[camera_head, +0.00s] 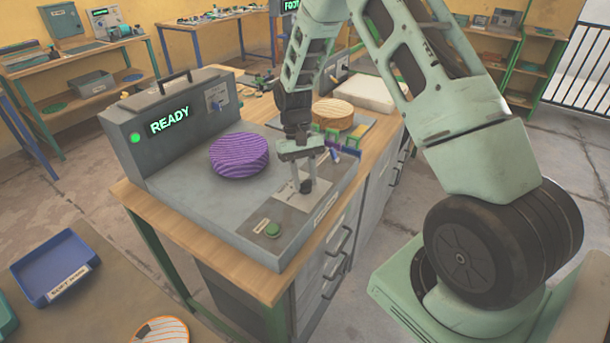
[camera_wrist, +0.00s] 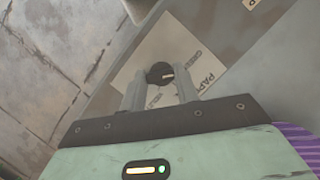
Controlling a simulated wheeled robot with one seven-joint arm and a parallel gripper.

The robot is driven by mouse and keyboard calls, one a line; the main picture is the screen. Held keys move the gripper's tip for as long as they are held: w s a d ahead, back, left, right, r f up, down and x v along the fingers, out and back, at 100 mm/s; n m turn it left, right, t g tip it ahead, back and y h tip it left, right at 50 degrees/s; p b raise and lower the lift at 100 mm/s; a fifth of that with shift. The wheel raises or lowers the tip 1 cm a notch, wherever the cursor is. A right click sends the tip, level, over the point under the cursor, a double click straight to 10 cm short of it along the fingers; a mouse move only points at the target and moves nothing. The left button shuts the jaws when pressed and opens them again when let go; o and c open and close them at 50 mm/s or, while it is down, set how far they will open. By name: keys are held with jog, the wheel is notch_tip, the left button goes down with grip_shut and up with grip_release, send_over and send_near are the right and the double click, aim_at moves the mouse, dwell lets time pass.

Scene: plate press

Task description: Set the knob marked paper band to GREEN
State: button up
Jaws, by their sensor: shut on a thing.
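The dark round paper band knob (camera_wrist: 159,71) sits on a pale square label plate (camera_wrist: 146,57) in the wrist view. A short light mark shows on its right side. In the head view my gripper (camera_head: 306,186) points down at the pale plate (camera_head: 313,202) on the press's front panel. There the fingers hide most of the knob.
The grey press (camera_head: 150,150) shows READY in green. A purple ridged disc (camera_head: 239,156) lies on its bed, left of my gripper. A tan disc (camera_head: 333,114) stands behind, and a blue tray (camera_head: 54,265) is at lower left.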

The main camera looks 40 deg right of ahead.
jog(key=shift+w+r+n+h, duration=0.1)
jog(key=shift+n+h, duration=0.2)
jog(key=shift+n, duration=0.3)
jog(key=o, duration=1)
jog(key=b+v, duration=0.2)
jog(key=v, duration=1.5)
jog(key=shift+r+b, duration=0.2)
jog(key=shift+b, duration=0.2)
